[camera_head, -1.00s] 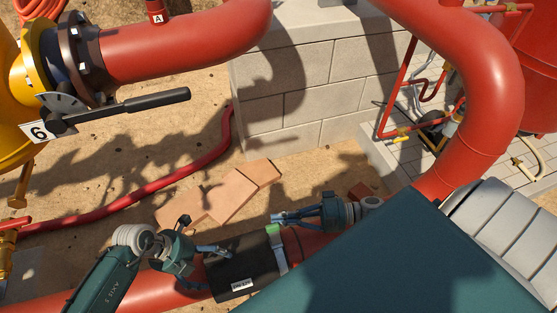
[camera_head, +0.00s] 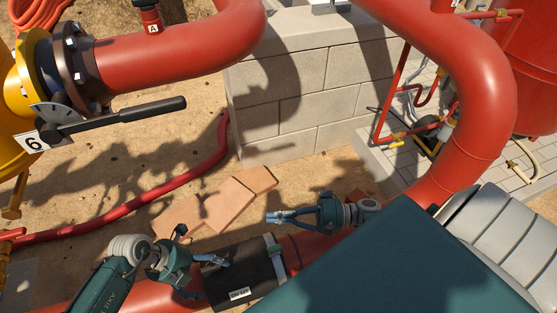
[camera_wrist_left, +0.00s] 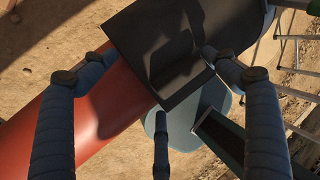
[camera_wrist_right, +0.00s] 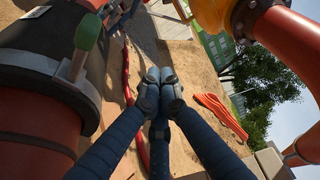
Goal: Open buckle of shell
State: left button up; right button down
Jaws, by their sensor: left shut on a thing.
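The black shell (camera_head: 242,277) with a white label is wrapped around the red pipe at the bottom of the head view. The green lever also shows in the right wrist view (camera_wrist_right: 88,32), standing up from the band. My left gripper (camera_head: 213,275) is shut on the shell's left end; its fingers straddle the black shell (camera_wrist_left: 170,50) in the left wrist view. My right gripper (camera_head: 270,216) is shut and empty, above and behind the buckle, apart from it.
The red pipe (camera_head: 305,250) runs on under my body at right. A concrete block wall (camera_head: 295,100) stands behind, with flat tan slabs (camera_head: 228,205) on the sand before it. A yellow valve with a black lever (camera_head: 125,113) is at the left.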

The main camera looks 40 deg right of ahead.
pick_arm(q)
jog(key=shift+f, duration=0.15)
jog(key=shift+c, duration=0.2)
pick_arm(e)
jog(key=f+v, duration=0.1)
jog(key=v, duration=0.9)
jog(key=shift+f, duration=0.35)
jog(key=shift+s, duration=0.1)
pick_arm(q)
jog(key=o, duration=1.3)
jog(key=shift+c, duration=0.2)
jog(key=shift+w, duration=0.1)
jog(key=shift+w+a+r, duration=0.1)
jog(key=shift+a+r, duration=0.1)
jog(key=shift+r, duration=0.35)
jog(key=v, duration=1.1)
